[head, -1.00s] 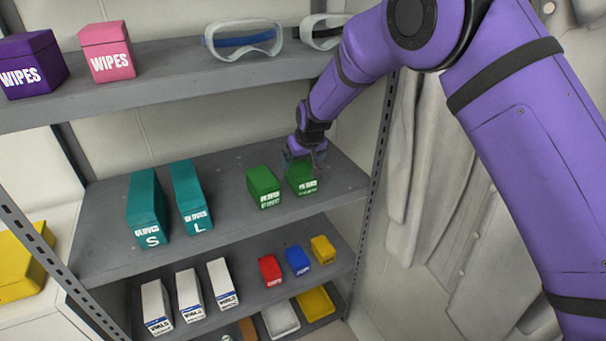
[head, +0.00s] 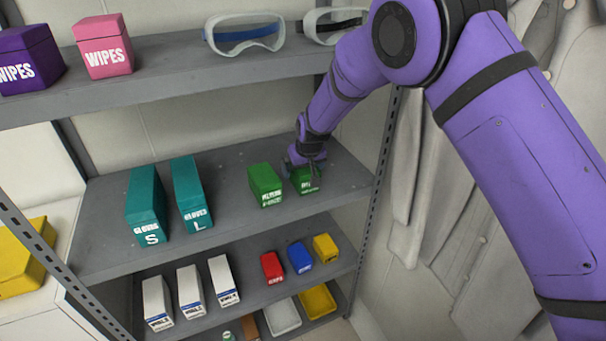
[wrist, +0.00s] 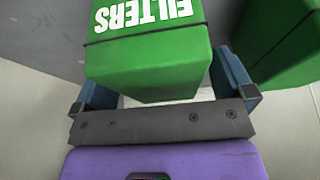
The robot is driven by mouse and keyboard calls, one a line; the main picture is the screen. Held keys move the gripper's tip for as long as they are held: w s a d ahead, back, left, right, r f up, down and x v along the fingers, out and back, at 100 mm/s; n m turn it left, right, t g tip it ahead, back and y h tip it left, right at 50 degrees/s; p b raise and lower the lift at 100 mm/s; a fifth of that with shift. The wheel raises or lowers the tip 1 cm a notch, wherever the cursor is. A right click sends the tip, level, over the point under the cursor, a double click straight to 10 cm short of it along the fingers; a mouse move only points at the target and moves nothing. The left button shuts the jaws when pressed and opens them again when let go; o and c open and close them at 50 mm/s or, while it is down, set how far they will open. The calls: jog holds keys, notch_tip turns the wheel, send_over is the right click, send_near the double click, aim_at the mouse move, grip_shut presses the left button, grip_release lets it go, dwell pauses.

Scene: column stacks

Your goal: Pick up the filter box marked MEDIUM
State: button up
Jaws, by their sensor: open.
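Two green filter boxes stand side by side on the middle shelf in the head view, a left one (head: 265,183) and a right one (head: 306,184). My gripper (head: 303,166) is down over the right box and partly hides its top. In the wrist view, a green box (wrist: 150,60) marked FILTERS, upside down, lies between the open blue fingers of my gripper (wrist: 163,88). The fingers flank it, and I cannot tell whether they touch it. The other green box (wrist: 290,45) is close outside the right finger. Their size words are not readable.
Teal GLOVES boxes marked S (head: 146,205) and L (head: 191,195) stand further left on the shelf (head: 100,225). The upper shelf (head: 170,85) with goggles (head: 245,35) is above. A slotted post (head: 378,165) is right of the boxes.

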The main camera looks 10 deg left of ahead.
jog(key=shift+f, duration=0.2)
jog(key=shift+c, duration=0.5)
jog(key=c, duration=1)
jog(key=shift+o, duration=0.2)
jog(key=shift+r, duration=0.2)
